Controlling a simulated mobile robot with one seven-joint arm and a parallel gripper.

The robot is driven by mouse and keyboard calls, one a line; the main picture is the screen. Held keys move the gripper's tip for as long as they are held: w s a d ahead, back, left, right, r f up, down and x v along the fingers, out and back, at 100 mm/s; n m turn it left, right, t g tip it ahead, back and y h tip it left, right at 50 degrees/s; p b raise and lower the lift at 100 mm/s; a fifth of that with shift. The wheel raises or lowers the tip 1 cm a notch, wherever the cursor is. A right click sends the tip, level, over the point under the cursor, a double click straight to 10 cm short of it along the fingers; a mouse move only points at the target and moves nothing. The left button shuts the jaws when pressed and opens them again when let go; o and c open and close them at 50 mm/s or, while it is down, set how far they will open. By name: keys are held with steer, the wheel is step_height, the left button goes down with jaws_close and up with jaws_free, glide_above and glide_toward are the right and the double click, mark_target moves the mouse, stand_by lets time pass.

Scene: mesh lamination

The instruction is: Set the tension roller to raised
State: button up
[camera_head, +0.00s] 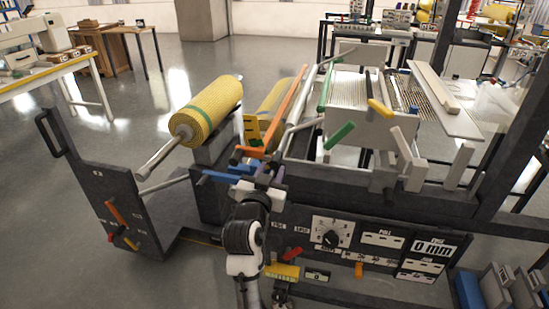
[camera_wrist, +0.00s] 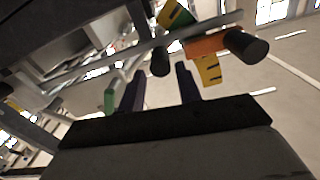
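I cannot tell for certain which bar is the tension roller. A long orange arm (camera_head: 288,104) slopes beside the rolls on the machine, its lower end near my gripper. In the wrist view an orange bar (camera_wrist: 207,47) ends in a dark round knob (camera_wrist: 245,44), at upper right of the fingers. My gripper (camera_head: 268,172) is just below the orange arm's lower end. The wrist view shows its two dark fingers (camera_wrist: 160,88) apart, with nothing clearly held between them. A dark rounded rod end (camera_wrist: 160,62) shows beyond the gap; I cannot tell its distance.
A yellow mesh roll (camera_head: 213,108) sits on a shaft at left. A blue bar (camera_head: 222,177) lies left of my gripper, and a green handle (camera_head: 340,135) stands to its right. A control panel (camera_head: 375,240) is below right. Floor is open at left.

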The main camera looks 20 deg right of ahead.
mark_target(273, 165)
steer(key=shift+p+x, duration=0.4)
steer(key=shift+x, duration=1.7)
steer(key=shift+c, duration=0.3)
jaws_close()
